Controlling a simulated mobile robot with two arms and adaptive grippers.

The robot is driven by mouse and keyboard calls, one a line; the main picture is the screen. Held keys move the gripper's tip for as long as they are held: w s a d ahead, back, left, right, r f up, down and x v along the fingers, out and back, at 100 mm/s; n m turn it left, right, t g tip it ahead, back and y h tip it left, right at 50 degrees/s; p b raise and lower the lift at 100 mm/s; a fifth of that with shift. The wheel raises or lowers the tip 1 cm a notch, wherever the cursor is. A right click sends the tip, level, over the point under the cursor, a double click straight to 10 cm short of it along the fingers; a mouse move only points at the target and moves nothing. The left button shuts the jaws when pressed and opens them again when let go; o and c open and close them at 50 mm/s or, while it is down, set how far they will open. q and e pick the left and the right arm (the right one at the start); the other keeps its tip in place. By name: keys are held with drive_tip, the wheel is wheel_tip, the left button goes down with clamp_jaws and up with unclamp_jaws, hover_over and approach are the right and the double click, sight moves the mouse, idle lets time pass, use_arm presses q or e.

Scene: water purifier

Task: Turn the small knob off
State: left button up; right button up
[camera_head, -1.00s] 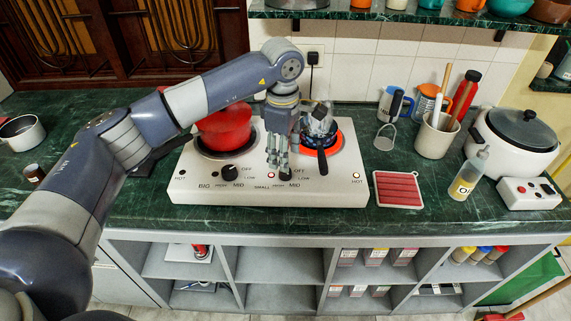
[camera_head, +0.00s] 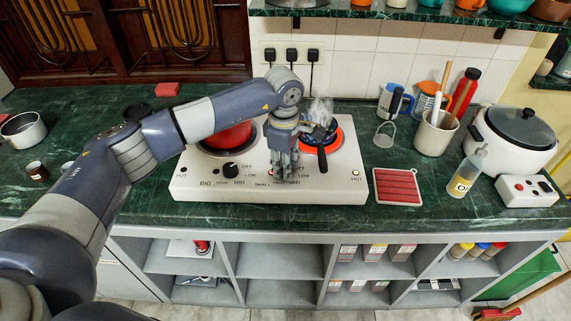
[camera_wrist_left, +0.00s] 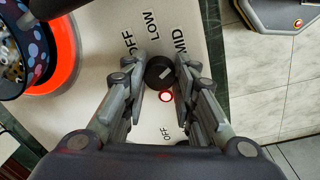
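The small black knob (camera_wrist_left: 159,70) sits on the white stove's front panel, with OFF, LOW and MID labels around it and a lit red light just below it. My left gripper (camera_wrist_left: 160,74) is around the knob in the left wrist view, one finger on each side. The fingers are apart, with narrow gaps to the knob; contact is not clear. In the head view my left gripper (camera_head: 284,173) points down at the stove (camera_head: 320,185) and hides the small knob. The right burner (camera_head: 325,154) glows orange. My right gripper is not in view.
The big knob (camera_head: 230,170) is left of my gripper. A red pot (camera_head: 228,138) stands on the left burner, partly behind my arm.

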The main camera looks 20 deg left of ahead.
use_arm(q)
drive_tip(key=shift+n, duration=0.3)
drive_tip(key=shift+f+n+b, duration=0.1)
drive_tip(key=shift+n+b, duration=0.4)
drive_tip(key=shift+b, duration=0.1)
drive_tip(key=n+b, duration=0.1)
drive_tip(key=n, duration=0.2)
drive_tip(key=shift+b, duration=0.4)
drive_tip(key=n+b, duration=0.2)
drive_tip(key=n, duration=0.4)
drive_tip(key=shift+n, duration=0.4)
drive_tip(key=n+b, duration=0.1)
drive_tip(key=n, duration=0.3)
drive_tip(key=shift+w+d+y, duration=0.1)
drive_tip(key=shift+y, duration=0.2)
drive_tip(key=shift+n+g+b, duration=0.3)
drive_tip(key=shift+n+b, duration=0.05)
drive_tip(key=shift+n, duration=1.85)
drive_tip(key=o, duration=1.1)
